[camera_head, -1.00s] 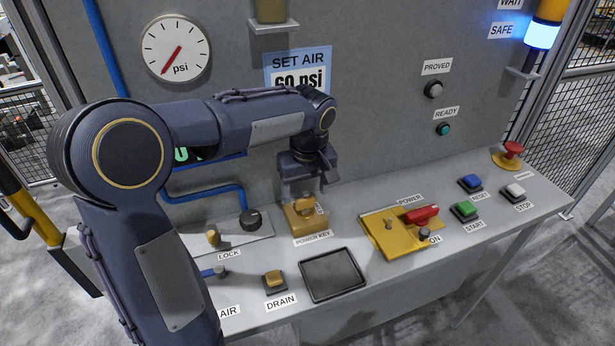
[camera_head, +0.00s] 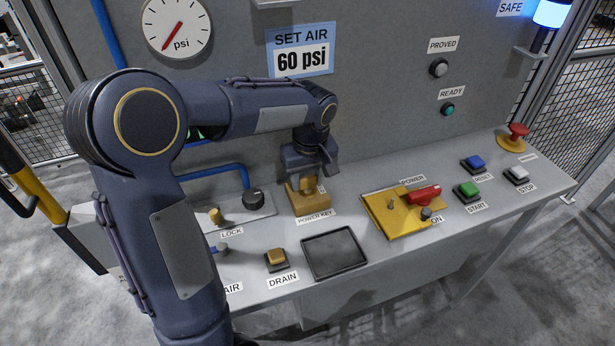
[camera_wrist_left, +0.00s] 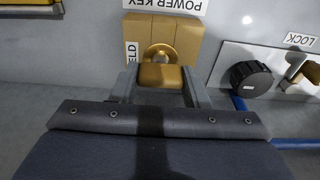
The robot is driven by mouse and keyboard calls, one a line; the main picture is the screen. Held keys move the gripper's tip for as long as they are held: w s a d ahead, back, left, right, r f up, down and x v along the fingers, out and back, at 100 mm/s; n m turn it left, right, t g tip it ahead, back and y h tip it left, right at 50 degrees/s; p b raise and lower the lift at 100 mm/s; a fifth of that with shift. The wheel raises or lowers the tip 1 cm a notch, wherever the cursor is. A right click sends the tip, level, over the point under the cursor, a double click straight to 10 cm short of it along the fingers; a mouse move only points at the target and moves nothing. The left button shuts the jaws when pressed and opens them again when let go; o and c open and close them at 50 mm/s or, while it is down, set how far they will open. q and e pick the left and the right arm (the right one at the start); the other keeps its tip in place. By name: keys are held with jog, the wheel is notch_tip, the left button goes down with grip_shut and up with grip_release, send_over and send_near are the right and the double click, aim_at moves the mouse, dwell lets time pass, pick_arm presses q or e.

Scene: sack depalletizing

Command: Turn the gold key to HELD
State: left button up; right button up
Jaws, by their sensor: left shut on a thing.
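The gold key (camera_wrist_left: 160,75) stands in its gold block (camera_head: 309,205) behind the POWER KEY label (camera_head: 315,219) on the console. My left gripper (camera_head: 309,184) reaches down over the block from above. In the left wrist view its two fingers (camera_wrist_left: 161,86) lie on either side of the key's head and are shut on it. A HELD label, partly hidden by a finger, shows at the left of the block in that view. The key's exact angle is hard to tell. My right gripper is not in view.
A black knob (camera_head: 253,199) and a brass LOCK piece (camera_head: 215,216) sit left of the block. A yellow POWER plate (camera_head: 385,222) with a red handle (camera_head: 424,194) is to the right. An empty black tray (camera_head: 334,254) lies in front. The grey panel rises behind.

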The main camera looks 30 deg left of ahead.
pick_arm(q)
jog(key=m, duration=0.4)
jog(key=shift+p, duration=0.3)
jog(key=shift+r+m+t+h+p, duration=0.1)
jog(key=shift+m+t+h+p, duration=0.2)
jog(key=shift+m, duration=1.8)
jog(key=shift+m+p, duration=0.6)
jog(key=shift+m, duration=0.5)
jog(key=shift+m+h, duration=0.3)
jog(key=shift+m, duration=0.6)
